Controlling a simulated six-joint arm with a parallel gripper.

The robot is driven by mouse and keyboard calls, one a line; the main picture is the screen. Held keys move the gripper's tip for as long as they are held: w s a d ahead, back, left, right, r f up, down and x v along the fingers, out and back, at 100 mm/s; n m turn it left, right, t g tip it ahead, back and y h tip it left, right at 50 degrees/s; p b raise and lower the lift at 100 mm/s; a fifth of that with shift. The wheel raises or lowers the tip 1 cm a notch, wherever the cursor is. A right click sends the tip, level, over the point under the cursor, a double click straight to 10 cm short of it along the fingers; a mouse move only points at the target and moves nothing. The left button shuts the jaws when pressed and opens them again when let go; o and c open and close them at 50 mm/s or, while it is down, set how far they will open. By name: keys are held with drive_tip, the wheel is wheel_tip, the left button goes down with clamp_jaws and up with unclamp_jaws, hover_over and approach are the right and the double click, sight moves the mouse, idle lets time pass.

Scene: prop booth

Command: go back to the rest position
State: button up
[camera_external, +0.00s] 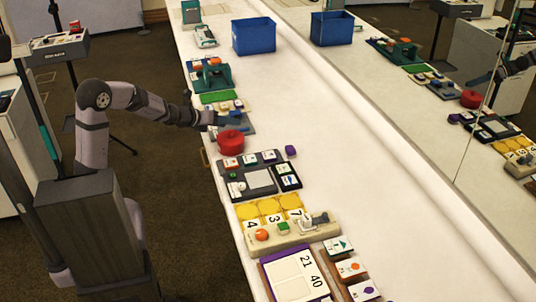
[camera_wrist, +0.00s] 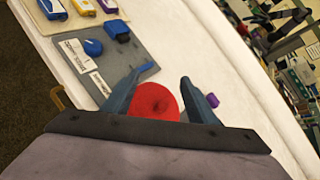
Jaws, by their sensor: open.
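My gripper (camera_external: 228,118) is at the end of my arm, which reaches over the left edge of the long white table. In the wrist view my gripper (camera_wrist: 168,76) has its two blue fingers spread apart, with nothing held between them. A red round object (camera_external: 231,141) stands just in front of my gripper in the external view. It also shows in the wrist view (camera_wrist: 155,103), below and between the fingers, partly hidden by my gripper body. Whether the fingers touch it I cannot tell.
A grey board (camera_wrist: 122,62) with blue pieces lies beside the gripper. A dark tray (camera_external: 258,181), yellow number tiles (camera_external: 270,209) and a green fixture (camera_external: 212,76) line the table's left edge. A blue bin (camera_external: 254,36) stands farther back. The table's middle is clear; a mirror runs along the right.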

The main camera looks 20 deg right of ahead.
drive_tip(key=w+a+r+n+t+y+p, duration=0.1)
drive_tip(key=w+a+n+y+p, duration=0.35)
drive_tip(key=a+n, duration=0.7)
drive_tip(key=w+a+r+n+t+y+p, duration=0.1)
drive_tip(key=w+a+n+y+p, duration=0.35)
drive_tip(key=a+n, duration=0.75)
drive_tip(key=s+a+n+g+y+p, duration=0.1)
drive_tip(key=s+a+n, duration=0.15)
drive_tip(key=a, duration=0.25)
drive_tip(key=s+a+r+n+g+p, duration=0.1)
drive_tip(key=s+a+n+p, duration=0.15)
drive_tip(key=a, duration=0.35)
drive_tip(key=s+a+n+g+y+p, duration=0.1)
drive_tip(key=s+a+n, duration=0.1)
drive_tip(key=a+n, duration=0.25)
drive_tip(key=s+a+r+n+g+p, duration=0.2)
drive_tip(key=s+a+n, duration=0.3)
drive_tip(key=s+n, duration=0.4)
drive_tip(key=shift+s+a+n+g+p, duration=0.35)
drive_tip(key=shift+n+g+p, duration=0.3)
drive_tip(key=shift+n+g, duration=0.2)
drive_tip(key=shift+w, duration=0.1)
